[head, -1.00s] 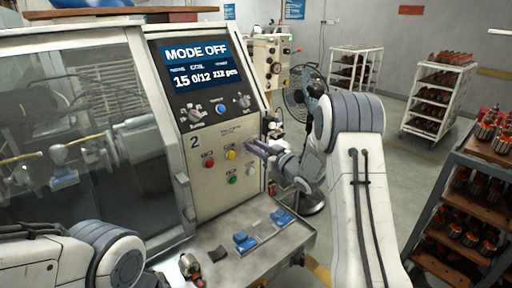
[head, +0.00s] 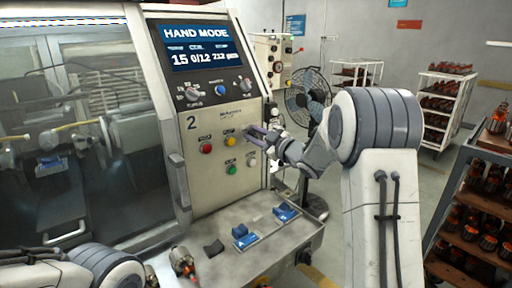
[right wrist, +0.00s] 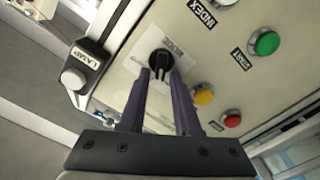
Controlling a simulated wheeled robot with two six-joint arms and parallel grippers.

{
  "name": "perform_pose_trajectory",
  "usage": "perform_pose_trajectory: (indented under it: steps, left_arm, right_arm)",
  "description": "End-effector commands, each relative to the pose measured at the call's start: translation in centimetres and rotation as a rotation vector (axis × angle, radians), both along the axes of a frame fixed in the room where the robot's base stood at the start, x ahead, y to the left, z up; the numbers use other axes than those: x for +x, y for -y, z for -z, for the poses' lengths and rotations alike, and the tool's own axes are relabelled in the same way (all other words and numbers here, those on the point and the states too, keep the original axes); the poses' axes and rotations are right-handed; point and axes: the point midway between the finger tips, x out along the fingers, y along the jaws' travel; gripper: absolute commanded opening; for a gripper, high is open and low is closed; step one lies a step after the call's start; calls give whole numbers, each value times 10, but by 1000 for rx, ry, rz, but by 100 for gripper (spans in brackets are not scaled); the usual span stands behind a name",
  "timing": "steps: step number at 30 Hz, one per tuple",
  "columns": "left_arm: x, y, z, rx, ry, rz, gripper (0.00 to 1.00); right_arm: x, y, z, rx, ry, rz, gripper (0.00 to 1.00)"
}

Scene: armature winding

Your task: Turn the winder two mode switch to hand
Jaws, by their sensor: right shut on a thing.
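Winder two (head: 215,160) carries a big "2" on its cream panel, and its screen (head: 194,45) reads HAND MODE. The mode switch, a black rotary knob (right wrist: 160,62), sits on a pale label plate in the right wrist view. My right gripper (right wrist: 159,78) is shut on this knob, with one dark finger on each side of it. In the head view my right gripper (head: 262,137) reaches the panel's right side from the right, partly covering the switch.
Red (head: 206,149), yellow (head: 230,141) and green (head: 232,169) buttons are close to the switch. A ledge (head: 262,256) with blue blocks juts out below. A fan (head: 308,92) stands behind my right arm, and a loaded rack (head: 470,220) stands at right.

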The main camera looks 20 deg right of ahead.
Motion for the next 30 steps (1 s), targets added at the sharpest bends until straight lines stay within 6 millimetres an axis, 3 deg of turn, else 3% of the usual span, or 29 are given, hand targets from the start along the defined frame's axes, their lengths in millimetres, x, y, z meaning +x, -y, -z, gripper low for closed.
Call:
perform_pose_trajectory:
  steps: [1, 9, 27, 28, 29, 30]
  left_arm:
    - [0, 0, 12, 0, 0, 0, 0]
    - [0, 0, 30, 0, 0, 0, 0]
    - [0, 0, 35, 0, 0, 0, 0]
    - [0, 0, 35, 0, 0, 0, 0]
    - [0, 0, 35, 0, 0, 0, 0]
    - [0, 0, 35, 0, 0, 0, 0]
  right_arm:
    - [0, 1, 9, -29, 5, 3, 0]
    - [0, 0, 8, -145, 44, 5, 0]
    - [0, 0, 6, -184, 56, 7, 0]
    - [0, 0, 6, -184, 56, 7, 35]
    - [0, 0, 6, -184, 57, 6, 45]
    - [0, 0, 5, -184, 57, 6, 45]
